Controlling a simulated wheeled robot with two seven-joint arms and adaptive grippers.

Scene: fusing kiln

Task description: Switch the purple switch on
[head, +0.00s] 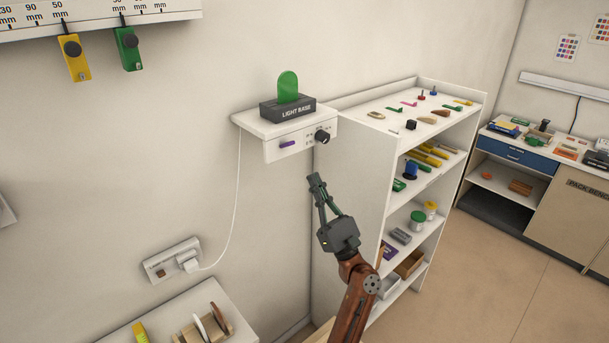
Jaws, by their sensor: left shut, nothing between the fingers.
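The purple switch (287,144) is a small purple piece on the front face of a white wall-mounted shelf box (271,152). A round black knob (322,136) sits to its right on the same face. On top stands a dark base lettered LIGHT BASE (290,109) with a green rounded panel (288,87) upright in it. My left gripper (315,182) is shut and empty, below and to the right of the switch, apart from the box. Its fingers point up toward the box. My right gripper is not in view.
A white shelf unit (408,130) with several small items stands right of my left arm. A wall socket (172,260) with a plug and white cable is at lower left. A low white surface (150,318) holds a wooden rack. Open floor (455,290) lies at right.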

